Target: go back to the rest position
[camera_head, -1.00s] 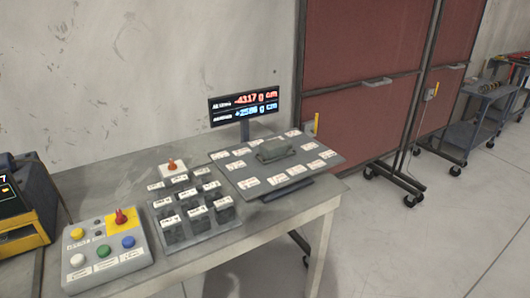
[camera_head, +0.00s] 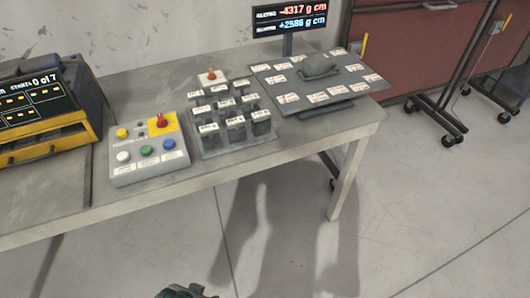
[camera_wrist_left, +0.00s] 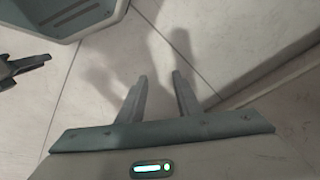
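My left gripper (camera_wrist_left: 160,95) is in the left wrist view, its two fingers apart with nothing between them. Bare floor lies beyond its tips. A dark piece that looks like my right gripper (camera_wrist_left: 25,68) juts in at the left edge of that view; its finger gap is not clear. In the head view only the dark top of one of my grippers (camera_head: 188,292) shows at the bottom edge, over the floor in front of the table; which one I cannot tell. Neither gripper touches anything visible on the table (camera_head: 240,165).
On the table are a button box (camera_head: 147,158), a rack of labelled weights (camera_head: 235,122), a labelled plate (camera_head: 315,88) with a grey lump (camera_head: 320,66), a display (camera_head: 289,19) and a yellow-black console (camera_head: 45,110). The floor (camera_head: 400,230) in front is clear.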

